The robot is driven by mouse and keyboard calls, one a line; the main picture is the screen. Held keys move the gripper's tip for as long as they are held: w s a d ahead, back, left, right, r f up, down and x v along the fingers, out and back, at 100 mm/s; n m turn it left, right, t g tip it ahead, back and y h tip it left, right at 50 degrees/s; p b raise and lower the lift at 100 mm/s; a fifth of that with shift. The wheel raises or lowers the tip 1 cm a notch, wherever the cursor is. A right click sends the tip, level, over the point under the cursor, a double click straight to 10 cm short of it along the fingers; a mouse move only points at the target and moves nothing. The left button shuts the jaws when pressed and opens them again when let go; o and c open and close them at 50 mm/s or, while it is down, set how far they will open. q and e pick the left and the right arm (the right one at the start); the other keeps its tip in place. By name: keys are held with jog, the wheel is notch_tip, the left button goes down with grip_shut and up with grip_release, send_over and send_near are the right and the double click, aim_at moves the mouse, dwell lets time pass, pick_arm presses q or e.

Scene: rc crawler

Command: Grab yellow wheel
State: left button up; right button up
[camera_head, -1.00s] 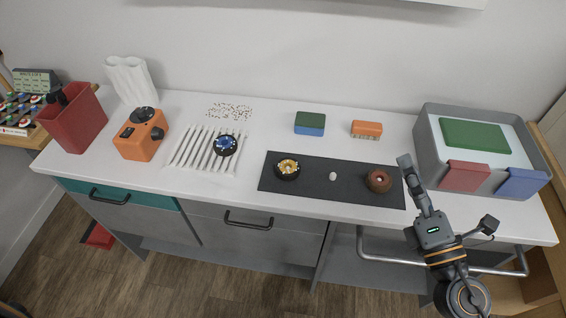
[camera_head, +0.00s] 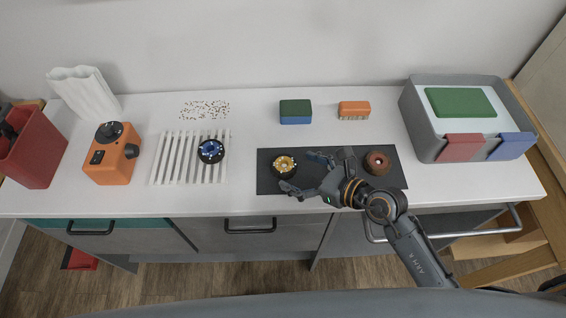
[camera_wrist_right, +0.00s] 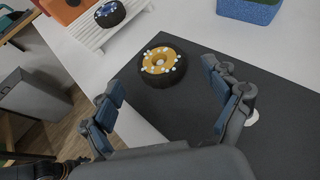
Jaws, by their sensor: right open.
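The yellow wheel (camera_head: 284,165) has a black tire and a yellow hub with pale dots. It lies flat at the left end of the dark mat (camera_head: 330,184). My right gripper (camera_head: 303,172) is open and empty, with its fingers pointing left at the wheel. In the right wrist view the yellow wheel (camera_wrist_right: 162,62) lies ahead of the spread fingertips (camera_wrist_right: 158,84), apart from both. A small white piece on the mat shows beside the right finger there. My left gripper is not in view.
A brown round part (camera_head: 377,163) lies at the mat's right end. A blue-hubbed wheel (camera_head: 210,151) sits on a white slatted rack (camera_head: 163,158) to the left. A grey bin (camera_head: 423,137) stands at the right. The counter behind the mat is partly clear.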

aim_at(281, 163)
jog(key=shift+w+a+f+p, duration=0.1)
jog(key=shift+w+a+p, duration=0.2)
jog(key=shift+w+a, duration=0.15)
jog(key=x, duration=0.3)
jog(key=shift+w+a+f+p, duration=0.1)
jog(key=shift+w+a+p, duration=0.15)
jog(key=shift+p, duration=0.1)
jog(key=shift+w+a+f, duration=0.1)
jog(key=shift+a, duration=0.1)
jog(key=shift+d, duration=0.1)
jog(key=shift+c, duration=0.8)
jog(key=c, duration=1.1)
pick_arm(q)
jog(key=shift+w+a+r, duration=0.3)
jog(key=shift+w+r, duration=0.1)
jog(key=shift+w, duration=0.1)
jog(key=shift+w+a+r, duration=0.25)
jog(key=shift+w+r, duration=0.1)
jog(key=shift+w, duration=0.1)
pick_arm(e)
jog(key=shift+o, duration=0.2)
